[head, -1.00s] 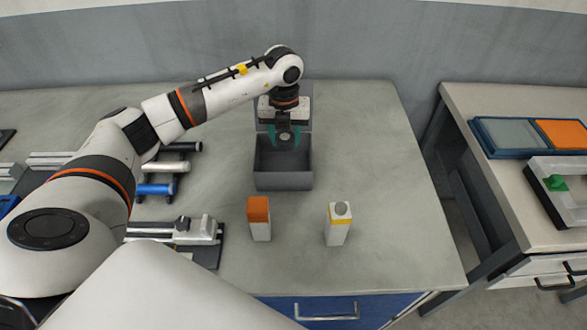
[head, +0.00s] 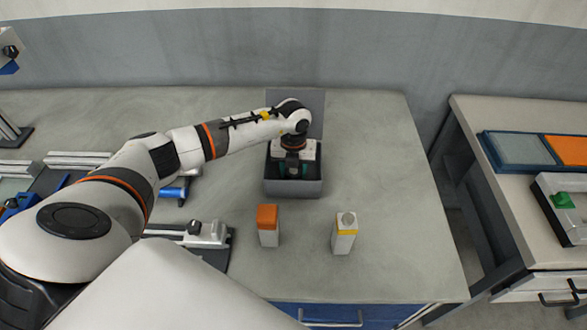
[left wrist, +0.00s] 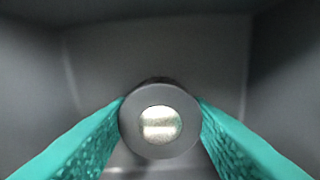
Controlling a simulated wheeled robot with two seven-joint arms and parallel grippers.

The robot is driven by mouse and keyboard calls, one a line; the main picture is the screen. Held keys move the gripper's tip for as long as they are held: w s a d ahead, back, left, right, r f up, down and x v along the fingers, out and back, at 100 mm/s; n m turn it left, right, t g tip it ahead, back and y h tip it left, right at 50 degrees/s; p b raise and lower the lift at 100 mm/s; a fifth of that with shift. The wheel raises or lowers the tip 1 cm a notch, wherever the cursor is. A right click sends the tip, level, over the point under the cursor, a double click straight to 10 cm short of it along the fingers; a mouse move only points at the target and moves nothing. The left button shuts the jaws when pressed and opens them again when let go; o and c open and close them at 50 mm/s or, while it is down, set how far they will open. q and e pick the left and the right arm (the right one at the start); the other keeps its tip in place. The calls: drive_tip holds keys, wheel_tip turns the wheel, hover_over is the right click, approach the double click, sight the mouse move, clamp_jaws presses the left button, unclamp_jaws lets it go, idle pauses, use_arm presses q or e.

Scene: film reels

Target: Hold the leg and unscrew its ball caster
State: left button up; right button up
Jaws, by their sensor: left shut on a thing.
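My left gripper (head: 293,170) is down inside a dark grey open bin (head: 293,189) with a raised back. Its teal fingers are shut on a ball caster (left wrist: 133,132), a round grey housing with a shiny metal ball facing the camera in the left wrist view. The caster is between the fingertips, with grey bin walls around it. In the head view the gripper hides it. I cannot tell whether it touches the bin floor. I cannot clearly pick out the leg. My right gripper is not in view.
An orange-topped carton (head: 268,228) and a white carton with a yellow band (head: 343,236) stand in front of the bin. A silver clamp-like fixture (head: 205,236) and a blue cylinder (head: 172,191) lie left, partly behind my arm. The table right of the bin is clear.

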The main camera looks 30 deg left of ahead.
use_arm(q)
drive_tip(key=shift+f, duration=0.15)
drive_tip(key=o, duration=1.1)
